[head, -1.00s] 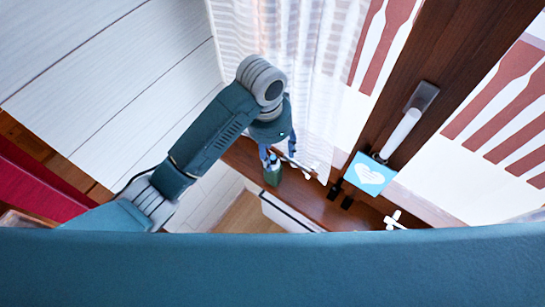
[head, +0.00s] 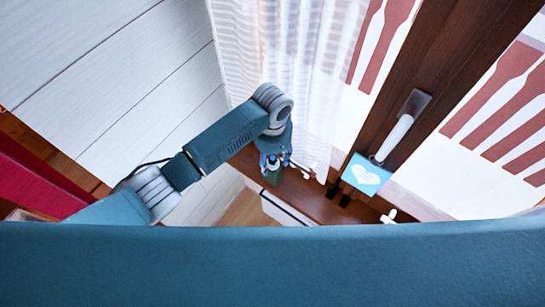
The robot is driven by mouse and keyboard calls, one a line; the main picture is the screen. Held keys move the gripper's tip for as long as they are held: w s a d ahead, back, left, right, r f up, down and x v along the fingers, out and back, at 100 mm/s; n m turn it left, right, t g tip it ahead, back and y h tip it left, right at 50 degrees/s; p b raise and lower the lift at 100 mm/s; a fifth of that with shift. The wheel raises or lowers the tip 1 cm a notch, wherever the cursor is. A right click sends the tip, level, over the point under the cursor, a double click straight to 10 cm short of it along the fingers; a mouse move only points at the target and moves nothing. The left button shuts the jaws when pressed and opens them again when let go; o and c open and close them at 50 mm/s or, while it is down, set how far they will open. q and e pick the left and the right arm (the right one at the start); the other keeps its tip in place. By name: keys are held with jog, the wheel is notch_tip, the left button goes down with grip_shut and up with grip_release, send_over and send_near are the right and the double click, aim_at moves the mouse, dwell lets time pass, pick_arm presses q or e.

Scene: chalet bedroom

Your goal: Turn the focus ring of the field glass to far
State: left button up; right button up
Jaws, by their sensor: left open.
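A small dark green object (head: 273,179) stands on the brown wooden sill, near its left end. It may be the field glass, but it is small and partly covered, and I cannot make out a focus ring or its setting. My left gripper (head: 275,161) comes down from the upper right end of my arm. Its blue fingers are open and spread just above the green object, hiding its upper part. I cannot tell whether they touch it. My right gripper is out of view.
Small white pieces (head: 316,169) lie nearby. A sheer curtain (head: 300,80) hangs behind my gripper. A window handle (head: 398,134) juts out above the card.

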pick_arm(q)
jog(key=shift+f, duration=0.15)
jog(key=c, duration=1.1)
jog(key=shift+c, duration=0.2)
jog(key=shift+n, duration=0.3)
jog(key=n, duration=0.3)
jog(key=shift+d+n, duration=0.1)
jog(key=shift+n, duration=1.5)
jog(key=o, duration=1.1)
jog(key=shift+o, duration=0.2)
